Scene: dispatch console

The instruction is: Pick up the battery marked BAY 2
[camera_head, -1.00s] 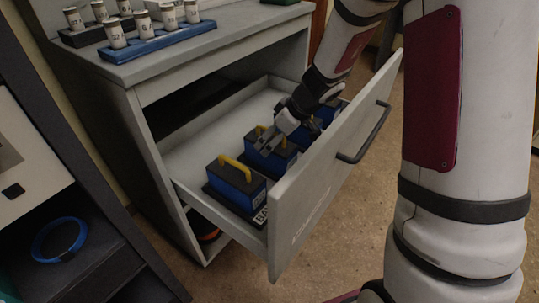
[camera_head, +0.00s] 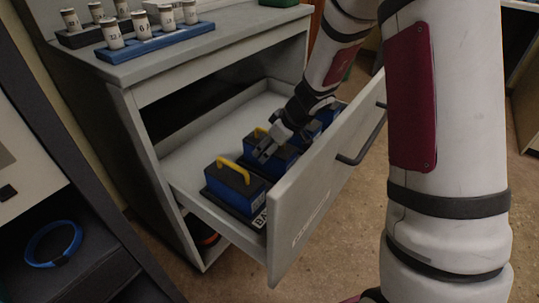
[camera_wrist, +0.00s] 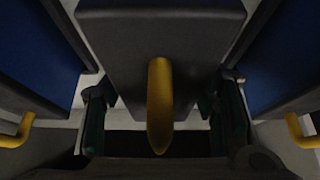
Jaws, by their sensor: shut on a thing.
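Blue batteries with dark tops and yellow handles stand in a row in the open drawer (camera_head: 190,150). The nearest battery (camera_head: 237,192) stands free, with a label on the drawer floor in front of it that reads only in part. My gripper (camera_head: 268,147) is at the second battery (camera_head: 285,160) in the row. In the wrist view, this battery (camera_wrist: 160,30) is in the middle, its yellow handle (camera_wrist: 160,105) between my two fingers (camera_wrist: 160,108), which are shut on the battery. Its mark is hidden, so I cannot tell its number.
More batteries (camera_head: 306,132) stand beyond, close on both sides of the held one. The drawer front (camera_head: 325,190) with its dark handle (camera_head: 362,150) rises beside them. White cylinders stand in a blue rack (camera_head: 155,45) on the cabinet top. A blue ring (camera_head: 52,243) lies on the left shelf.

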